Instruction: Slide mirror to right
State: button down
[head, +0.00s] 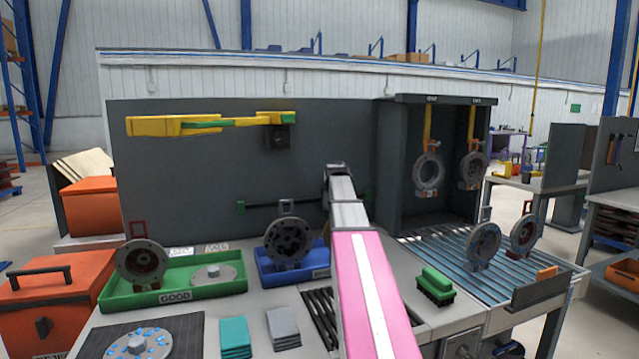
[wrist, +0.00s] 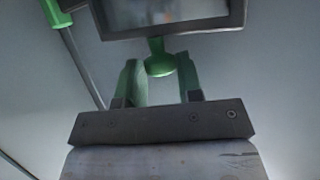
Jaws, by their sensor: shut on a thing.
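The mirror (wrist: 165,14), a dark-framed panel with a pale reflecting face, shows at the top of the wrist view and is cut off by the edge. A green knob (wrist: 158,66) hangs below its frame. My gripper (wrist: 159,78) is shut on this knob, one finger on each side. In the head view my arm reaches to the dark back panel and hides the mirror and the fingertips. A dark rail (head: 285,206) runs along the panel there, with a green left end (head: 240,207) and a green right end (head: 368,195) visible. The arm covers the rail's middle.
A dark cabinet (head: 384,160) with hanging discs stands right of the arm. A green tray (head: 215,290) and a blue tray (head: 262,272) with round parts sit left of it. A green brush (head: 436,284) lies on the bench to the right.

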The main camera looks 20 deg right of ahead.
jog(key=d, duration=0.7)
jog(key=shift+d, duration=0.3)
jog(key=c, duration=0.8)
grip_release()
jog(key=shift+d, duration=0.15)
jog(key=v, duration=1)
jog(key=shift+s+r, duration=0.2)
jog(key=shift+s, duration=0.1)
